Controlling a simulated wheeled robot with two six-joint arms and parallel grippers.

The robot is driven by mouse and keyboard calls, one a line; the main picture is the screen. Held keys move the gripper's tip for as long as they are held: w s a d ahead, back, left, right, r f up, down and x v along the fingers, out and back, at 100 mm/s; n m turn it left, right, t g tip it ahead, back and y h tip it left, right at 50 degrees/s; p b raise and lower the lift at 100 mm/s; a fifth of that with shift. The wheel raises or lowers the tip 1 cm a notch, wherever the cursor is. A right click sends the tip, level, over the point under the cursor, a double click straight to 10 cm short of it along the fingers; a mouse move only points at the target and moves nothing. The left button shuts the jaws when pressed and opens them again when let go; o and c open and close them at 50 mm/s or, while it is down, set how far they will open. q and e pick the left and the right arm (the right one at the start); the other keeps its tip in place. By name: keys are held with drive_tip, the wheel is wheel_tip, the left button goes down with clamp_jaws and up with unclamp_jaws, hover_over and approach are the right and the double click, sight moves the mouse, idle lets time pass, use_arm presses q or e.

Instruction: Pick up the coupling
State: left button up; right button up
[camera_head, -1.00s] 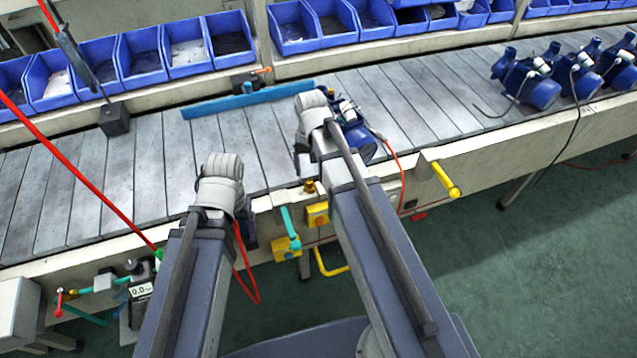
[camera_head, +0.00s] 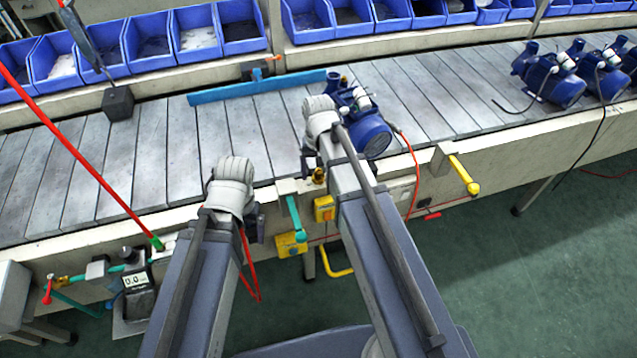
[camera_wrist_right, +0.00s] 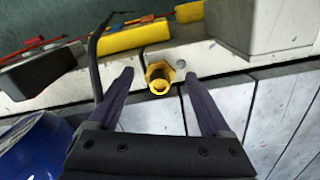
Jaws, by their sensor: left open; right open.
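The coupling, a small brass hex fitting with a round opening (camera_wrist_right: 158,77), stands on the pale front ledge of the line. In the head view it shows as a small brass piece (camera_head: 318,176) beside my right arm. My right gripper (camera_wrist_right: 159,76) is open, with one dark finger on each side of the coupling in the right wrist view; I cannot tell whether they touch it. In the head view the right jaws are mostly hidden by the wrist. My left gripper (camera_head: 256,225) is mostly hidden behind its wrist, at the line's front edge.
A blue pump (camera_head: 365,125) sits on the slatted conveyor (camera_head: 440,95) just beyond my right wrist. A yellow-handled lever (camera_head: 463,175) sticks out to the right. Yellow boxes (camera_head: 290,244) and a red hose (camera_head: 250,270) hang on the front. A blue bar (camera_head: 257,87) lies behind.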

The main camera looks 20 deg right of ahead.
clamp_jaws()
idle(0.8)
